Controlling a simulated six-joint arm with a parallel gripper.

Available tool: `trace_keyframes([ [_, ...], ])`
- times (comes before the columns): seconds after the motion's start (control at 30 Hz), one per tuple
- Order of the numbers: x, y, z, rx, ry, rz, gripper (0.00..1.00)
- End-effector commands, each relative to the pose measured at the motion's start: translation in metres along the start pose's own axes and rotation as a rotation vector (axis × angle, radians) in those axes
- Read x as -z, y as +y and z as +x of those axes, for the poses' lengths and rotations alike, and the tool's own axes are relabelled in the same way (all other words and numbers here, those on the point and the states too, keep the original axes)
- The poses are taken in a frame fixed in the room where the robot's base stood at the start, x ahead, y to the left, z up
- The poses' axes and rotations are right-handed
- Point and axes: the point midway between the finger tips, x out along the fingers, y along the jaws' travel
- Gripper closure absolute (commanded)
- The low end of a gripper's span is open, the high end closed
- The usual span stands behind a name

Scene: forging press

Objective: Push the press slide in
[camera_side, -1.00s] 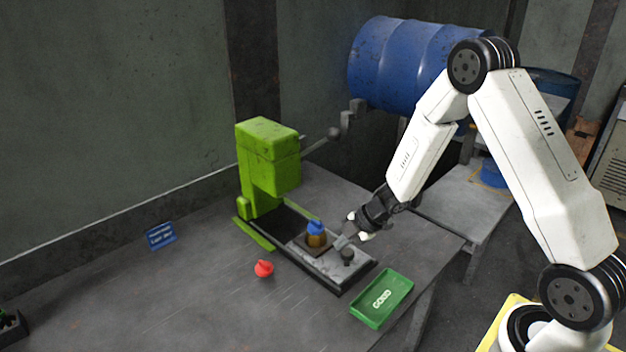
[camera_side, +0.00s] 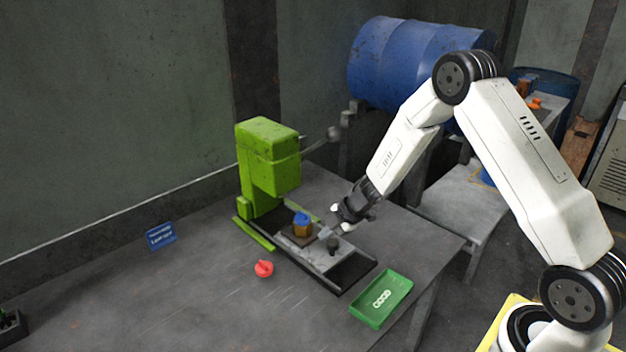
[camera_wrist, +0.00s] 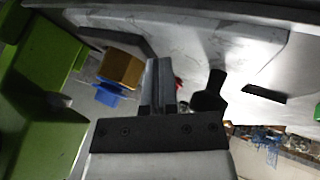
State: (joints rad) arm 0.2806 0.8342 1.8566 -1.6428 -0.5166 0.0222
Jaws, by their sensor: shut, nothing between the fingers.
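The green press (camera_side: 268,160) stands at the back of the table. Its slide (camera_side: 319,258) is a grey plate in a dark rail, part way toward the press. A gold-brown part with a blue top (camera_side: 302,225) sits on the slide, just in front of the press head. A dark knob (camera_side: 333,244) stands on the slide's outer end. My gripper (camera_side: 328,231) is shut and empty, low over the slide, beside the knob and behind the part. In the wrist view, the shut fingers (camera_wrist: 160,85) lie between the part (camera_wrist: 120,70) and the knob (camera_wrist: 210,92); contact cannot be told.
A red piece (camera_side: 264,268) lies on the table left of the rail. A green GOOD tray (camera_side: 381,299) lies at the rail's near right.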

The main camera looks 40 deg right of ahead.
Motion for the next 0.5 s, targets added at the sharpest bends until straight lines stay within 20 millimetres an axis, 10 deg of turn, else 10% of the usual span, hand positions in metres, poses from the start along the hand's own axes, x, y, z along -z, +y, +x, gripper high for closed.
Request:
trace_keyframes([
  [0.5, 0.000, 0.054, 0.029, -0.001, 0.001, -0.002, 1.00],
])
